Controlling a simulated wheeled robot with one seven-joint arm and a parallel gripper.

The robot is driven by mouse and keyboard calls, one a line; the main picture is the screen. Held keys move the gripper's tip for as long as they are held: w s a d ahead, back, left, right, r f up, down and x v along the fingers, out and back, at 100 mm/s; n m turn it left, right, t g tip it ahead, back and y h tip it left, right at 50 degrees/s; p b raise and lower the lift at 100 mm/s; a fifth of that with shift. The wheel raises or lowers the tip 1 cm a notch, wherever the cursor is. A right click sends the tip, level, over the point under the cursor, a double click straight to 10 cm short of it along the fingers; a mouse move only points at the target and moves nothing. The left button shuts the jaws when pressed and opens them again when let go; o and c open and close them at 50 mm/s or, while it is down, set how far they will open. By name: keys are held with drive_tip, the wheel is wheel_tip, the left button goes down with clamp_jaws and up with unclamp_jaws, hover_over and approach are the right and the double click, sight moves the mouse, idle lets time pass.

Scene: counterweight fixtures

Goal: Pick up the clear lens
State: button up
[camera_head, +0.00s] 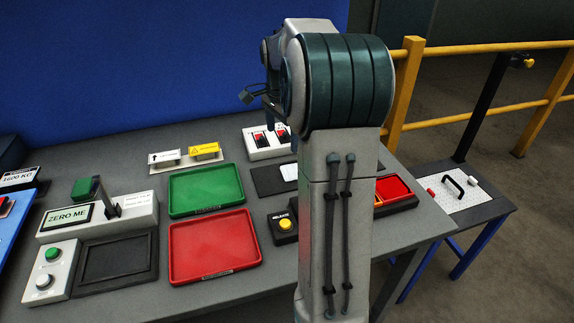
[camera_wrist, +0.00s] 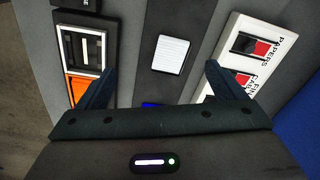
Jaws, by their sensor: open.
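I cannot make out a clear lens in either view; my arm hides part of the table in the head view. My gripper (camera_wrist: 162,67) is open and empty in the wrist view, its two dark blue fingers spread wide. Between and beyond the fingers lies a dark mat (camera_wrist: 179,18) with a white lined card (camera_wrist: 171,54) on it. A small blue patch shows at the gripper's near edge, mostly hidden.
The wrist view shows a white-framed dark compartment (camera_wrist: 82,49) and orange section at left, a white switch panel (camera_wrist: 237,70) at right. The head view shows a green tray (camera_head: 206,190), red tray (camera_head: 214,245), yellow-button box (camera_head: 285,226), scale (camera_head: 118,262) and yellow railing (camera_head: 404,85).

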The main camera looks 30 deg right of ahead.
drive_tip(key=w+d+f+m, duration=0.2)
drive_tip(key=d+m, duration=0.2)
drive_tip(key=d, duration=0.3)
wheel_tip(320, 180, down, 8)
drive_tip(key=shift+w+a+f+p, duration=0.1)
drive_tip(key=shift+a+f+p, duration=0.05)
drive_tip(key=shift+f+p, duration=0.15)
drive_tip(key=shift+w+a+f+p, duration=0.2)
drive_tip(key=shift+f+p, duration=0.1)
drive_tip(key=shift+f, duration=1)
drive_tip(key=shift+w+a+f+p, duration=0.15)
drive_tip(key=shift+f+p, duration=0.15)
drive_tip(key=shift+f, duration=1)
drive_tip(key=shift+s, duration=0.1)
drive_tip(key=c, duration=1.1)
